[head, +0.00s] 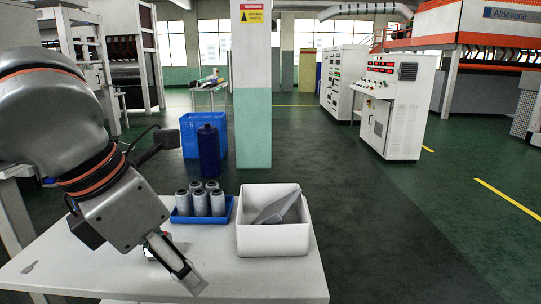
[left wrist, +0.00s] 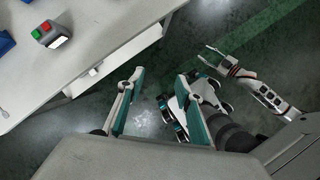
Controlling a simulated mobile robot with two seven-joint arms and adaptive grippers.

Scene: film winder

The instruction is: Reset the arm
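My left arm comes in from the left in the head view, and its gripper (head: 178,268) hangs over the near part of the white table (head: 262,284). In the left wrist view my left gripper (left wrist: 160,100) is open, its two fingers wide apart with nothing between them. It is beyond the table edge there, with the floor behind it. My right gripper (left wrist: 206,56) shows at the right of the left wrist view. Its fingers are spread and empty, over the floor. It is not in the head view.
A blue tray (head: 177,219) of grey bobbins and a white bin (head: 272,241) with a grey scoop-like item stand on the table. A small box with red and green buttons (left wrist: 44,33) is also there. A blue crate (head: 188,122) and dark blue bottle stand behind. Floor at right is clear.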

